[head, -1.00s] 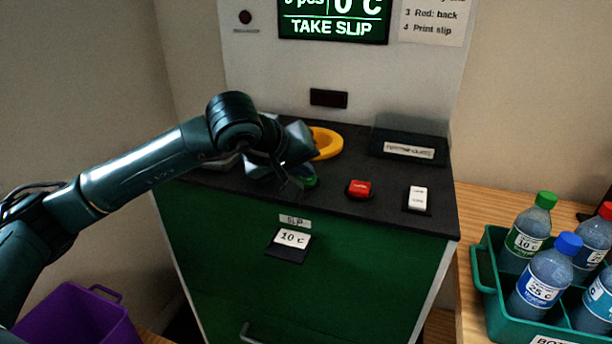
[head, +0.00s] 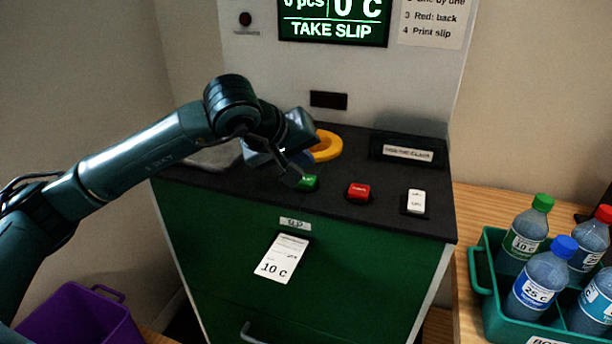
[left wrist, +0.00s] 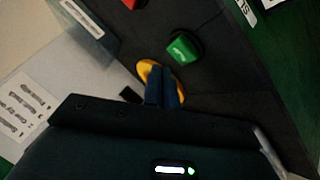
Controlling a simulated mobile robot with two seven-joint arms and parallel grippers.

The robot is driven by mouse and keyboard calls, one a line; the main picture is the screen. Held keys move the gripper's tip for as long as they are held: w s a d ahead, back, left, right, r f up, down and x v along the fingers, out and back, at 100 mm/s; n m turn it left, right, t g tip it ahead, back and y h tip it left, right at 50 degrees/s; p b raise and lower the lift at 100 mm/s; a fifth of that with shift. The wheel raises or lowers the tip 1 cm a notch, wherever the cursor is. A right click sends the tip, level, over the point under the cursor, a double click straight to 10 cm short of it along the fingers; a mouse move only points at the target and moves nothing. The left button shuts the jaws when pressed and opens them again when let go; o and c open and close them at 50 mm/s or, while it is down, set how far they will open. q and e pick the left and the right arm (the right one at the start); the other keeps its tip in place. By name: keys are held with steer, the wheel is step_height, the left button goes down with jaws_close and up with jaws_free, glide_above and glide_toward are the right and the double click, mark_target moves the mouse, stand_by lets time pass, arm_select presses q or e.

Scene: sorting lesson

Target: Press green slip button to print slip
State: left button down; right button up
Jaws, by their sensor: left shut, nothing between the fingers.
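The green slip button (head: 307,182) sits on the machine's dark top, partly behind my left gripper in the head view. It shows clear in the left wrist view (left wrist: 183,47). My left gripper (head: 300,176) is shut and empty, just above and beside the button; in the left wrist view its fingertips (left wrist: 163,78) appear apart from the button. A white printed slip (head: 281,258) reading "10 C" hangs from the slot on the green front. The screen (head: 333,22) reads "0 pcs", "0 C" and "TAKE SLIP". My right gripper is not in view.
A red button (head: 359,191) and a white switch (head: 416,201) are right of the green button. A yellow ring (head: 327,146) lies behind it. A green crate (head: 490,285) of bottles stands at right, a purple bin (head: 84,318) at lower left.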

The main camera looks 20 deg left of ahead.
mark_target(303, 182)
arm_select(q)
steer(key=shift+r+p, duration=0.85)
steer(key=shift+r, duration=1.15)
steer(key=shift+f, duration=0.1)
